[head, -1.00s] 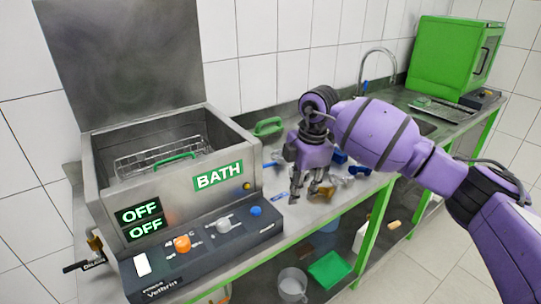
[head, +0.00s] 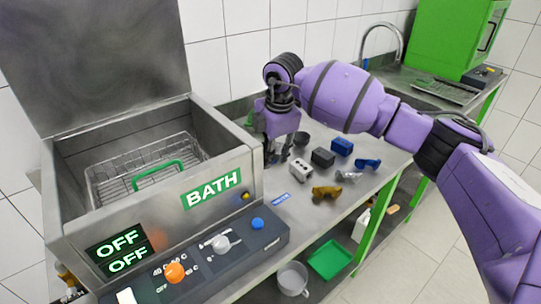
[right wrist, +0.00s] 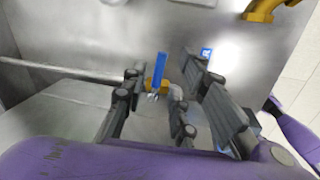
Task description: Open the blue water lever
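The blue water lever (right wrist: 158,72) shows in the right wrist view as a slim blue handle on a small brass valve (right wrist: 163,88), in front of a metal surface. My right gripper (right wrist: 162,77) is open, with its fingers on either side of the lever; I cannot tell whether they touch it. In the head view my right gripper (head: 279,157) points down close beside the right wall of the bath (head: 168,205), and I cannot make out the lever there. My left gripper is not in view.
Grey and blue blocks (head: 323,157) and a brass part (head: 326,192) lie on the metal bench right of my gripper. The bath holds a wire basket (head: 130,175) with a green handle. A sink tap (head: 380,40) and green cabinet (head: 455,38) stand farther back.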

